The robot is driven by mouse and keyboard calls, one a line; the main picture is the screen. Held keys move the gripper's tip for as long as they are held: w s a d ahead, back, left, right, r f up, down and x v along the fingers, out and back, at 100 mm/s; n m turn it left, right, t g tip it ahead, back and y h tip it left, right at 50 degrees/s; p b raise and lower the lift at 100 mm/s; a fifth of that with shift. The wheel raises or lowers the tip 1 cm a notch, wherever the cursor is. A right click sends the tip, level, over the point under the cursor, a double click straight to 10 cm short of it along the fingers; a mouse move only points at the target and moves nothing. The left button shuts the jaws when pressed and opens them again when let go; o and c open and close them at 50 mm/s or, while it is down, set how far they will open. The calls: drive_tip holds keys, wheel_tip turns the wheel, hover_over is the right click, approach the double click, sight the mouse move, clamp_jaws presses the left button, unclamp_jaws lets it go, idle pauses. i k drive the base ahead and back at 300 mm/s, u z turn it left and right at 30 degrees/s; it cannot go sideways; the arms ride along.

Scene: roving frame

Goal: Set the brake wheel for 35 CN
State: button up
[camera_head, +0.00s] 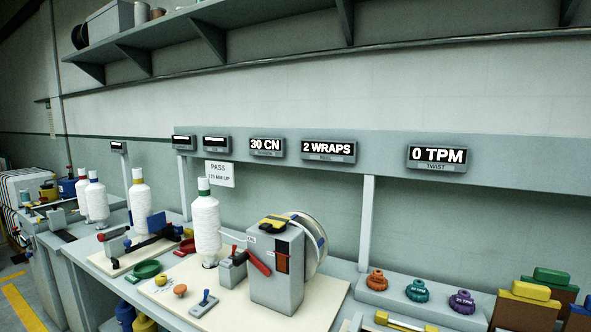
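The tension display (267,146) on the wall rail reads 30 CN. Below it, a grey machine box (277,275) stands on a cream board (325,300), with a large pale reel (312,240) on its right side and a red lever on its front. A small grey block (232,268) with a red top piece stands left of the box, by a white yarn cone (206,228). An orange knob (180,290) and a blue lever (204,302) are at the board's front. I cannot tell which part is the brake wheel. My gripper is not in view.
Other displays read 2 WRAPS (329,149) and 0 TPM (437,157). Orange (376,280), teal (417,290) and purple (462,302) toothed wheels sit on a ledge at right. Coloured blocks (530,291) stand far right. More cones and machines line the bench at left.

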sight(160, 279)
drive_tip(key=u, duration=1.2)
